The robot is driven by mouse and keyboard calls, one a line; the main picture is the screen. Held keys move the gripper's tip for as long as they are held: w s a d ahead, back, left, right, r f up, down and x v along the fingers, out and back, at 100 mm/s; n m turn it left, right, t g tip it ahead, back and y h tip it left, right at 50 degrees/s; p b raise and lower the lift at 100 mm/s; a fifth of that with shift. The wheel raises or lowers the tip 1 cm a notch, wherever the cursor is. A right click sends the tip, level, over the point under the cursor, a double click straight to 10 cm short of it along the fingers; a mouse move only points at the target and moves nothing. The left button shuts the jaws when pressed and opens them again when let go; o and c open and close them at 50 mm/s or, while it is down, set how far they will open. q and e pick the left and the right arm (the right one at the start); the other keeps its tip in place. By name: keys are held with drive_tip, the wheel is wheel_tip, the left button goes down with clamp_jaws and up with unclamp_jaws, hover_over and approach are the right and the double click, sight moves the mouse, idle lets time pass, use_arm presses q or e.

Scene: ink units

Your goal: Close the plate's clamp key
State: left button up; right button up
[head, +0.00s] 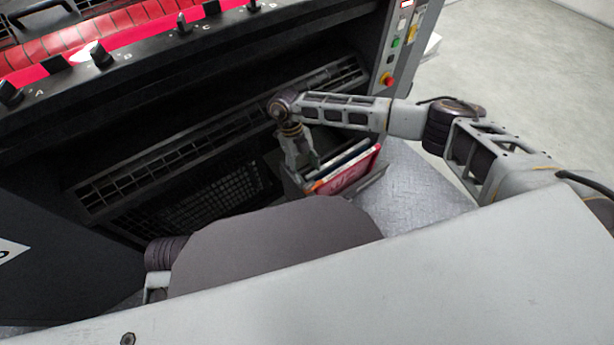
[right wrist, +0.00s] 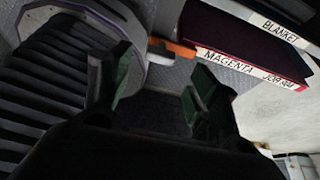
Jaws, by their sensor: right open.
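Several black knobs stand along the press's rail in the head view: knob A (head: 10,94), knob B (head: 100,55), knob C (head: 183,23) and knob D (head: 253,6). I cannot tell whether any is the clamp key. My right gripper (head: 303,163) points down, well below the rail, beside a holder of upright boards or binders. In the right wrist view its two green-padded fingers (right wrist: 158,92) are apart with nothing between them. A dark red binder marked MAGENTA (right wrist: 240,48) and an orange piece (right wrist: 178,47) lie just beyond the fingertips. My left gripper is not in view.
A red roller (head: 65,48) lies behind the rail. A control panel with buttons (head: 396,42) is on the press's right end. A red-covered board (head: 345,172) stands in the holder. Patterned metal floor (head: 410,190) is clear to the right.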

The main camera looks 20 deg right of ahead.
drive_tip(key=shift+v, duration=2.35)
